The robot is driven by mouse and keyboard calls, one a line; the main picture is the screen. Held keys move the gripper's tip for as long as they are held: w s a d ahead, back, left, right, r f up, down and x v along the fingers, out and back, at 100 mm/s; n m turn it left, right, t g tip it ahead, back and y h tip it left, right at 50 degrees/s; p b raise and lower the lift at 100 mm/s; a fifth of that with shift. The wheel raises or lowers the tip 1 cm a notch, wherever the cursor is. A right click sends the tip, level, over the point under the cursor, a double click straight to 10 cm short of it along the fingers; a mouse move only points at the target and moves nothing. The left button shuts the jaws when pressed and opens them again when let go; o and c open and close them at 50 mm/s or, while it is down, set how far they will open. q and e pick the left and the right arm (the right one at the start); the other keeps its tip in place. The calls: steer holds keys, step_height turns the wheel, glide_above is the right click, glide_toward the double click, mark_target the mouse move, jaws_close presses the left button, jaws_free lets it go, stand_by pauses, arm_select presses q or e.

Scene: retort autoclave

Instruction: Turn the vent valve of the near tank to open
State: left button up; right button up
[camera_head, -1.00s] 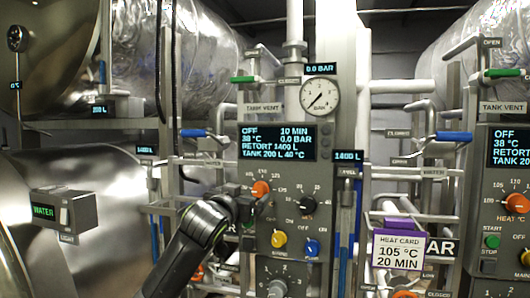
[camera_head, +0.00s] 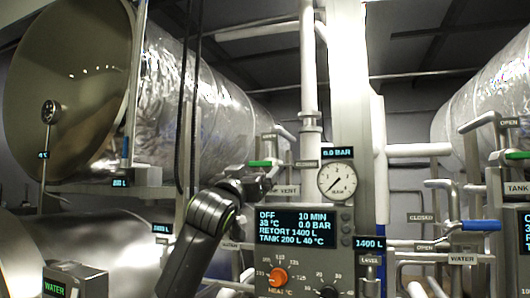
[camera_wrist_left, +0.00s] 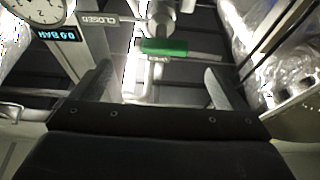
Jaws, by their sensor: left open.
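The green vent valve handle (camera_head: 260,163) lies level above the "vent" label, beside a "closed" label (camera_head: 306,164). My left gripper (camera_head: 262,184) is just below the handle and partly hides the "vent" label. In the left wrist view the green handle (camera_wrist_left: 165,47) lies crosswise beyond the open fingers (camera_wrist_left: 158,82), between their directions, with nothing held. Contact is not visible. The "closed" label (camera_wrist_left: 100,18) also shows there. My right gripper is in no view.
A round pressure gauge (camera_head: 337,181) and the control panel (camera_head: 300,225) with an orange heat knob (camera_head: 278,277) stand right of the gripper. A vertical white pipe (camera_head: 308,70) rises behind. Another green handle (camera_head: 517,155) and a blue handle (camera_head: 482,225) are at the far right.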

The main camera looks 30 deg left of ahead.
mark_target(262, 164)
arm_select(q)
steer(key=p+x, duration=0.5)
steer(key=x, duration=0.4)
steer(key=shift+w+a+r+p, duration=0.1)
steer(key=shift+w+r+p, duration=0.1)
steer(key=shift+p, duration=0.15)
steer(key=shift+w+a+r+p, duration=0.15)
steer(key=shift+w+p, duration=0.15)
steer(key=shift+w, duration=0.3)
